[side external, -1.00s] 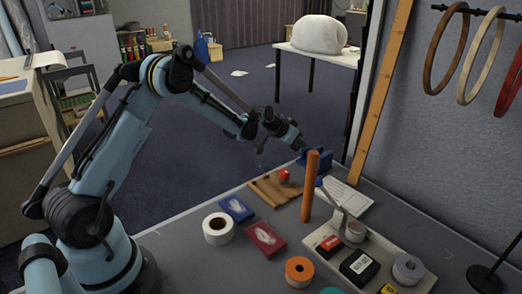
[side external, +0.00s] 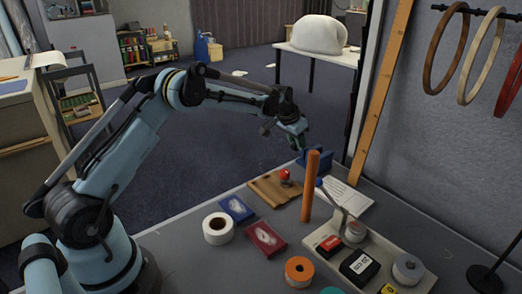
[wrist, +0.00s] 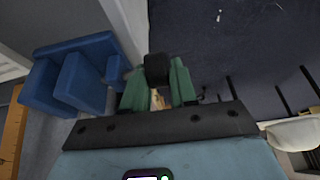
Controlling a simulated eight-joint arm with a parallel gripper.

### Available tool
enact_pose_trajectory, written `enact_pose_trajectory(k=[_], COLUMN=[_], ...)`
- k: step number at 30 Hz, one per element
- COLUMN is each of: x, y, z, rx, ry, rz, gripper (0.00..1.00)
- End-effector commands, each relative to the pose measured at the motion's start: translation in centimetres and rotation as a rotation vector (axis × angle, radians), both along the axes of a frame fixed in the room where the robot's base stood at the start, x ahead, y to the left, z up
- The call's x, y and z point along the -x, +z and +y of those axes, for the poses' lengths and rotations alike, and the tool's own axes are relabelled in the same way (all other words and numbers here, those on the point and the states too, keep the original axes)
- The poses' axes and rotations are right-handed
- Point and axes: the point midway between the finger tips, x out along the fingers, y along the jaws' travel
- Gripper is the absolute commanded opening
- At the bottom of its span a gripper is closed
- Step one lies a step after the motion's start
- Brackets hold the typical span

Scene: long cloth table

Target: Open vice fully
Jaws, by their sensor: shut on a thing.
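The blue vice (side external: 317,158) stands at the far edge of the table, partly behind an upright orange-brown cylinder. In the wrist view the vice (wrist: 82,82) fills the left side, with a gap between its upright blue blocks. My gripper (side external: 300,149) points down just left of the vice. In the wrist view its green fingers (wrist: 158,82) are shut on a black knob (wrist: 158,66), which sits between the fingertips to the right of the blue body. The link between knob and vice is hard to make out.
A wooden board (side external: 272,190) with a red ball (side external: 284,174) lies near the vice. The orange-brown cylinder (side external: 310,188) stands close in front. Blue and red boxes, tape rolls and a tray (side external: 385,255) fill the nearer table.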

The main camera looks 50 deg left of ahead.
Motion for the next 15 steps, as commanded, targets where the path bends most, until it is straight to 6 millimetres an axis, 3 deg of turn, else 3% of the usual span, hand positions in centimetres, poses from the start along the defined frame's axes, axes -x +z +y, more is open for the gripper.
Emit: enact_pose_trajectory(k=[15], x=[-0.13], y=[-0.07], z=[-0.03], rx=[0.001], ry=[0.000], rz=[0.160], gripper=[0.00])
